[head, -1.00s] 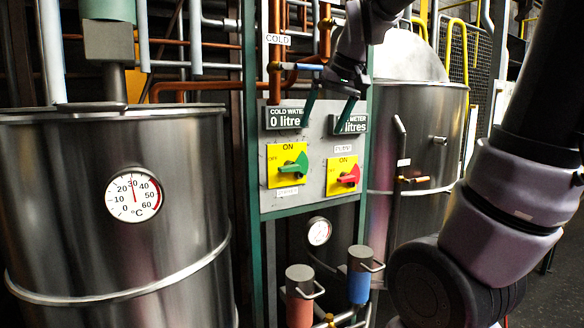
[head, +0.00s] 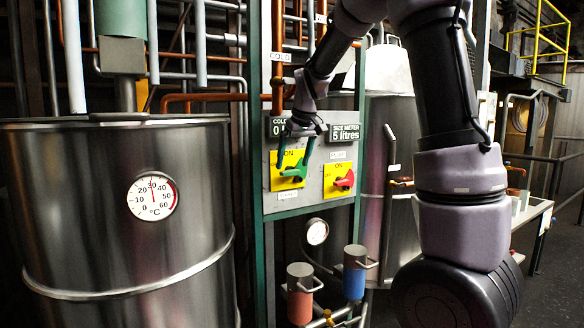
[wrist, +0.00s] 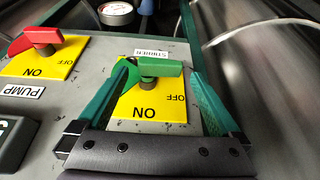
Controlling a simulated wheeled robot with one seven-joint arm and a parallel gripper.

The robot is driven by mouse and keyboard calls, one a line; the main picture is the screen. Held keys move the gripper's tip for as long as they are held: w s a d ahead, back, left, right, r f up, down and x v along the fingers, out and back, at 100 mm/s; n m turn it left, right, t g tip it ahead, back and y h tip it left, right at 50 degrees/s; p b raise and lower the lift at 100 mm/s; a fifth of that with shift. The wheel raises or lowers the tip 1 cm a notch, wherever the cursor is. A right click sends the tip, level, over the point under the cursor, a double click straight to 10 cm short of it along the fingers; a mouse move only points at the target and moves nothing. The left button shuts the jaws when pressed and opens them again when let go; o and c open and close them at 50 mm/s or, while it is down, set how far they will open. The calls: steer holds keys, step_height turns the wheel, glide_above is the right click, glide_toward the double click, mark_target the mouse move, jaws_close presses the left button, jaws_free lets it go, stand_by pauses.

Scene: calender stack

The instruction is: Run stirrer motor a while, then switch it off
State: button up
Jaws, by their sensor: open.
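The stirrer switch (head: 293,174) is a green knob on a yellow plate, on the grey control panel (head: 285,203). The wrist view shows the same green knob (wrist: 158,68) under the label STIRRER; its bar lies crosswise there, and I cannot tell surely whether it is set at ON or OFF. My gripper (head: 293,160) is open in front of it. In the wrist view my gripper (wrist: 160,80) has one green finger on each side of the knob. The left finger looks close to the knob; contact is unclear.
The red pump switch (head: 344,181) sits just right of the stirrer switch. Above are the cold water meter (head: 276,128) and the size meter (head: 345,133), reading 5 litres. A steel vat (head: 120,235) with a thermometer near 30 °C stands left; another steel vessel (head: 377,210) stands behind.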

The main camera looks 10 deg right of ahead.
mark_target(296, 170)
steer(key=shift+x, duration=1.3)
steer(key=c, duration=1.2)
